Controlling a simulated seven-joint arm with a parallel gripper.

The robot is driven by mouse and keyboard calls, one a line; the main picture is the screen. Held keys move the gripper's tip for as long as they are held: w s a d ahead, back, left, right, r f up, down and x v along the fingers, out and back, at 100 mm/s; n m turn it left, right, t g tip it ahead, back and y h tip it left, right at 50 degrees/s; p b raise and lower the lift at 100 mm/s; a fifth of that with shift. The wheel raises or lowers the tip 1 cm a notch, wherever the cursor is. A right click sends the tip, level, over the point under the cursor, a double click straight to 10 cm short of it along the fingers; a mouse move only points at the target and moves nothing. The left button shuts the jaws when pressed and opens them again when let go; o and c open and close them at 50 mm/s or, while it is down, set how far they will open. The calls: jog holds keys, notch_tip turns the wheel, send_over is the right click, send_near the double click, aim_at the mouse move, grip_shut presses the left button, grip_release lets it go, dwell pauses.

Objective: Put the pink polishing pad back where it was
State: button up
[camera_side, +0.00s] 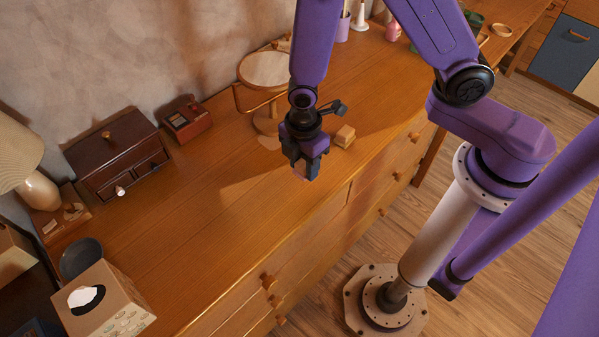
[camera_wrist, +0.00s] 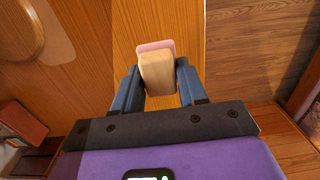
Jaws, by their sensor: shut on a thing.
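The pink polishing pad has a pale wooden block as its back and a pink layer on its far face. In the wrist view my gripper (camera_wrist: 160,88) is shut on the wooden block (camera_wrist: 158,72), with the pink layer (camera_wrist: 155,46) showing beyond it. In the side view my gripper (camera_side: 304,168) hangs over the dresser top near its front edge, and only a small pinkish bit of the pad (camera_side: 300,171) shows between the fingers. The pad seems held above the wood; the exact gap cannot be told.
A small tan block (camera_side: 345,136) lies on the dresser just right of my gripper. A round mirror on a stand (camera_side: 266,72) is behind. A dark drawer box (camera_side: 118,155), a red-brown box (camera_side: 187,119) and a tissue box (camera_side: 104,303) stand left. The dresser's middle (camera_side: 200,220) is clear.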

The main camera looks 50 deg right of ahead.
aim_at(300, 183)
jog(key=shift+w+a+f, duration=0.2)
jog(key=shift+w+f, duration=0.25)
jog(key=shift+f, duration=1.65)
jog(key=o, duration=1)
jog(key=shift+f, duration=0.15)
notch_tip(300, 183, up, 12)
jog(key=shift+w+a+f, duration=0.1)
jog(key=shift+f, duration=0.05)
jog(key=shift+r, duration=0.35)
